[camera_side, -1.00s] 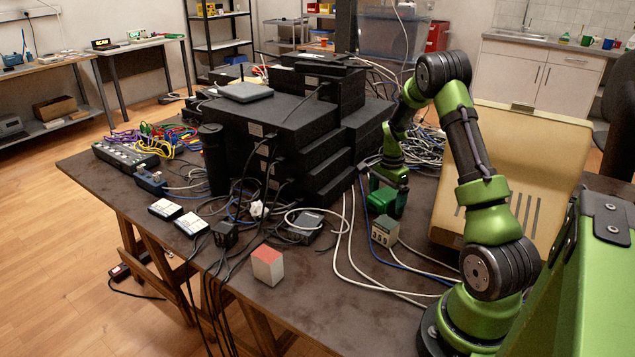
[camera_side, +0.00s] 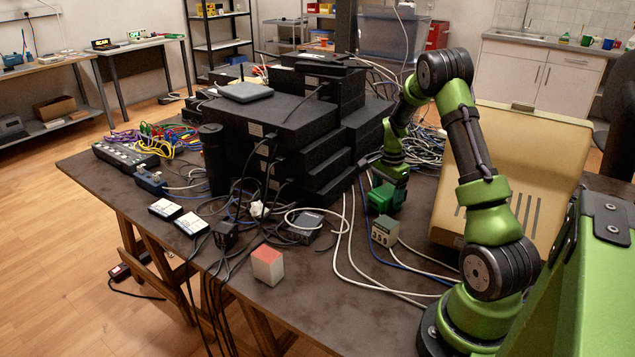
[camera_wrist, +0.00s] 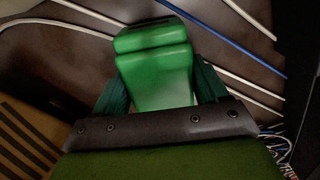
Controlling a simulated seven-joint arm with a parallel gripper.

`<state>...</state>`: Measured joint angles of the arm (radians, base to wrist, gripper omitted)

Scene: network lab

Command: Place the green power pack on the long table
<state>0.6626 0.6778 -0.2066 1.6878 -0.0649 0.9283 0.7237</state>
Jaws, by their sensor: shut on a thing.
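The green power pack (camera_side: 381,199) is a small green block close to the tabletop, right of the stacked black boxes. I cannot tell whether it touches the table. My gripper (camera_side: 390,181) reaches down from above and is shut on it. In the wrist view the power pack (camera_wrist: 155,75) fills the space between the two dark green fingers of my gripper (camera_wrist: 160,88), with its far end sticking out past them. The long brown table (camera_side: 330,285) spreads below and holds most of the gear.
Black stacked boxes (camera_side: 275,130) stand close on the left. A beige case (camera_side: 520,165) leans on the right. A small grey-green box (camera_side: 385,231) stands just in front, with white and blue cables around it. A red-topped block (camera_side: 267,264) sits near the front edge.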

